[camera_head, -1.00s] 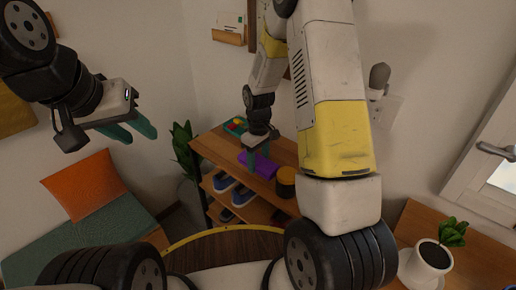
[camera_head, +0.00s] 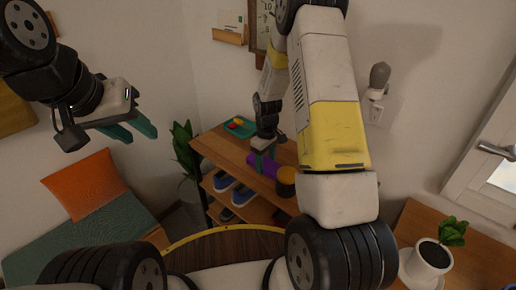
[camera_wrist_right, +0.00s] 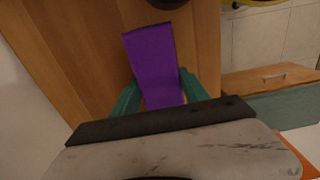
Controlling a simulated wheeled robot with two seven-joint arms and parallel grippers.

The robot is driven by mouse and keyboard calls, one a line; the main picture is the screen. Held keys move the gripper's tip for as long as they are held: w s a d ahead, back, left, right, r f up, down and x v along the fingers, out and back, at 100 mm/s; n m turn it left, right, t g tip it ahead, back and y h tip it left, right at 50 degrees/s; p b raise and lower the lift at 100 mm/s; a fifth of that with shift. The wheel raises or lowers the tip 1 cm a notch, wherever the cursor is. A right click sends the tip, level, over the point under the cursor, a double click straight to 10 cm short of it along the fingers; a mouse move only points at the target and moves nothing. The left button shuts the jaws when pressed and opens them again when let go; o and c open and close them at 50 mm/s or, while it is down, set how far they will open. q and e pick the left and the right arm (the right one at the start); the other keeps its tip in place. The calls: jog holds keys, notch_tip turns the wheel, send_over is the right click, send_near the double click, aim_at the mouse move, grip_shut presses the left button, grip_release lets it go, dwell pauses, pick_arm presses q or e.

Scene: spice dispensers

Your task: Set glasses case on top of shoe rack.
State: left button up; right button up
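The purple glasses case (camera_head: 263,167) is at the top board of the wooden shoe rack (camera_head: 222,148), between a green tray and a dark round jar. My right gripper (camera_head: 264,157) reaches down over it from above. In the right wrist view, its teal fingers (camera_wrist_right: 161,82) lie close along both sides of the near end of the case (camera_wrist_right: 150,58), seemingly shut on it. Whether the case touches the board cannot be told. My left gripper (camera_head: 130,130) is empty at the left, high above the bench, its fingers apart.
The green tray (camera_head: 236,131) holds small colored items on the rack's left end. The jar (camera_head: 286,182) with an orange lid stands close to the case. Shoes (camera_head: 243,195) fill lower shelves. A potted plant (camera_head: 433,253) stands on a table at right.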

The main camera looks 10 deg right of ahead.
jog(key=o, duration=0.4)
jog(key=shift+o, duration=0.2)
notch_tip(320, 180, up, 12)
notch_tip(320, 180, up, 15)
jog(key=m+t+y, duration=0.1)
jog(key=m+t, duration=0.2)
send_over(266, 162)
jog(key=s, duration=0.9)
jog(key=s+a+r+m+t, duration=0.1)
jog(key=s+r+m, duration=0.1)
jog(key=s, duration=0.5)
jog(key=s+a+r+m+t+y, duration=0.1)
jog(key=s+r+m+t, duration=0.1)
jog(key=s+r, duration=0.3)
jog(key=s, duration=0.2)
jog(key=shift+s, duration=0.3)
